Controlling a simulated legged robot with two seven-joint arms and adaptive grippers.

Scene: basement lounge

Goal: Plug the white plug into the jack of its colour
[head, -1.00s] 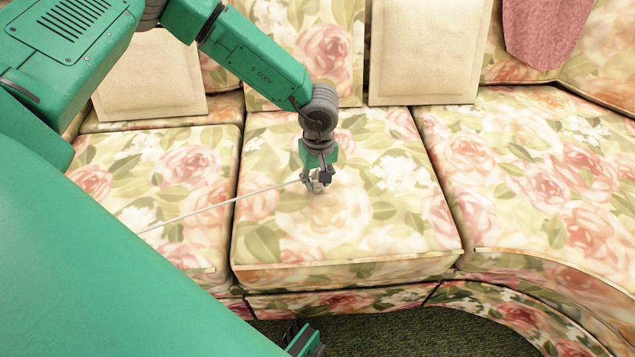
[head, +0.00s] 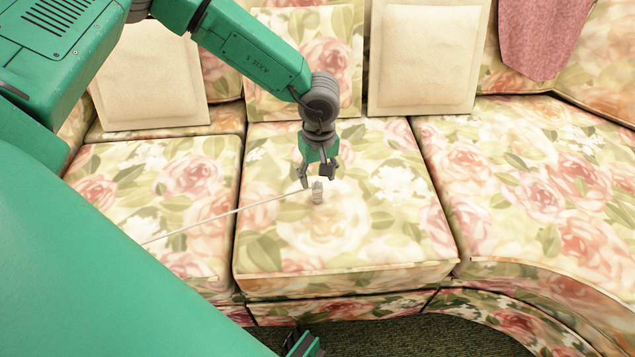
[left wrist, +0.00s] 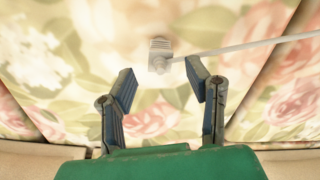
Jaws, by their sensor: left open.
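The white plug (head: 317,193), pale grey-white in this light, rests on the middle seat cushion of the floral sofa. A thin white cable (head: 225,214) runs from it to the left. My left gripper (head: 316,177) is open just above and behind the plug in the head view. In the left wrist view the plug (left wrist: 160,54) lies beyond the gap between the two spread fingers (left wrist: 162,78), with the cable leading off to the right. The plug is not held. No jack shows in either view.
The middle cushion (head: 390,225) is bare around the plug. Seams separate it from the cushions at left (head: 180,185) and right (head: 540,190). Cream pillows (head: 425,60) and a pink cloth (head: 540,35) rest against the backrest. Dark carpet (head: 400,335) lies below the front edge.

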